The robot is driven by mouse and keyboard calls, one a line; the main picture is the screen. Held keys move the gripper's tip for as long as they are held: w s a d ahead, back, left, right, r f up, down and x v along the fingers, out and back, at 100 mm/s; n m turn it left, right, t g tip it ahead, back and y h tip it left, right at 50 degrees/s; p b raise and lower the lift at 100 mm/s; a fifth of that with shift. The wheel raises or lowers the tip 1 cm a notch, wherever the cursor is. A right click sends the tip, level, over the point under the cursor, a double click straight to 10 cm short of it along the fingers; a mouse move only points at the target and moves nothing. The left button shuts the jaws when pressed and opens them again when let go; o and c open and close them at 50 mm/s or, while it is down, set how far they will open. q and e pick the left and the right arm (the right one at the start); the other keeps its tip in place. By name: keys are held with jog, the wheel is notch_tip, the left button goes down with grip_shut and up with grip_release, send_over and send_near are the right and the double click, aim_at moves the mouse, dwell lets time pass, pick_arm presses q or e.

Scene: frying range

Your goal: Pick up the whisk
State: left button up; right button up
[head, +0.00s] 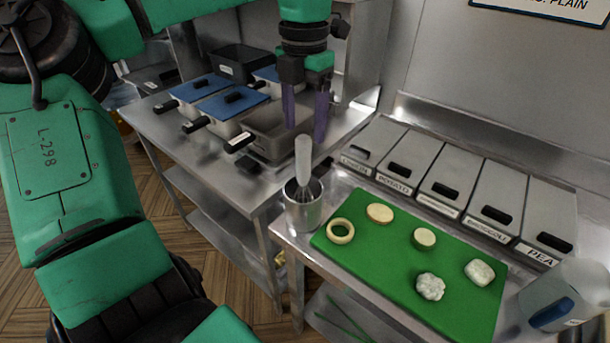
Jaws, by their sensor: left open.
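The whisk (303,162) stands handle up in a metal cup (304,212) at the near left corner of the right-hand counter. Its pale handle points up and leans slightly; its wires are partly hidden inside the cup. My left gripper (304,132) points down, with its two purple fingers apart on either side of a gap. In the picture the fingertips appear just above and around the top of the handle. I cannot tell how far the fingers are from the handle in depth. My right gripper is not seen.
A green board (385,285) with several food pieces lies right of the cup. Lidded bins (446,178) line the wall behind it. Fryer pans (270,128) with some blue lids stand on the left counter. A clear jug (565,297) stands at the right edge.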

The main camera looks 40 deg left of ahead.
aim_at(303, 162)
pick_arm(q)
notch_tip(303, 162, down, 9)
jog(key=shift+s+r+p, duration=0.15)
jog(key=shift+r+p, duration=0.05)
jog(key=shift+p, duration=1.05)
jog(key=shift+a+f, duration=0.1)
jog(key=shift+f, duration=0.25)
jog(key=c, duration=0.7)
jog(key=shift+r, duration=0.1)
grip_shut()
